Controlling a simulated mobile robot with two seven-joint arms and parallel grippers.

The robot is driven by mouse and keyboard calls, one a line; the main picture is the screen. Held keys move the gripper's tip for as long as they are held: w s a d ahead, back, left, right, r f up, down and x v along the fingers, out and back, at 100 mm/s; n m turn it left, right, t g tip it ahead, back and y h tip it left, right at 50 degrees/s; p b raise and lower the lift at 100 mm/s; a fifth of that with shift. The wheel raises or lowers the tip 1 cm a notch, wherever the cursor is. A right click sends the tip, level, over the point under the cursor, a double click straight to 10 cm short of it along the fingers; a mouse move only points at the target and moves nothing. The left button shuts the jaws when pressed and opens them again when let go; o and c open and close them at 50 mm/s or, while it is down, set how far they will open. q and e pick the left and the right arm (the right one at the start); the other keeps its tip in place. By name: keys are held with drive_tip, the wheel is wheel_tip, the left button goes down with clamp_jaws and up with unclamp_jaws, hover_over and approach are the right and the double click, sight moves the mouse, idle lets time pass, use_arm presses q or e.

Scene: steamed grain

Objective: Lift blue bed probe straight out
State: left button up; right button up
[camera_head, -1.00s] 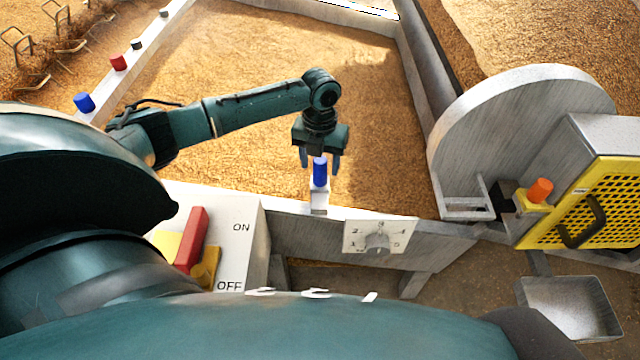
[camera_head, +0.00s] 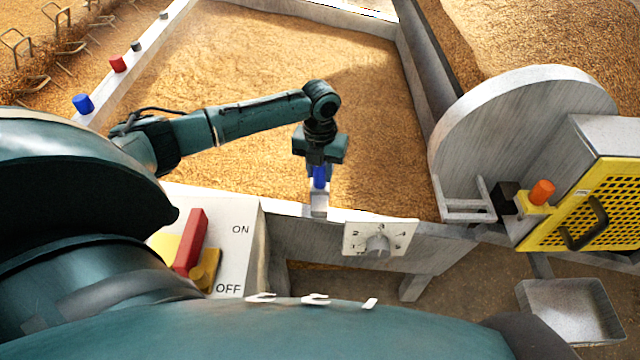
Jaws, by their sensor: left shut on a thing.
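The blue bed probe (camera_head: 320,178) stands upright in a small pale holder (camera_head: 319,201) on the near edge of the grain bed. My left gripper (camera_head: 319,174) points down over it, with its fingers shut on the probe's blue top. The fingers partly cover the probe. Its lower part is hidden in the holder. My right gripper does not show.
Grain fills the bed (camera_head: 250,60) behind the probe. A numbered dial (camera_head: 377,243) is at the front, and a box with a red switch lever (camera_head: 191,240) is at left. A round metal housing (camera_head: 500,140) and yellow guard (camera_head: 590,205) stand at right. Other blue (camera_head: 83,104) and red (camera_head: 117,63) knobs line the left rail.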

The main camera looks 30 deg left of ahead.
use_arm(q)
drive_tip(key=shift+r, duration=0.1)
clamp_jaws()
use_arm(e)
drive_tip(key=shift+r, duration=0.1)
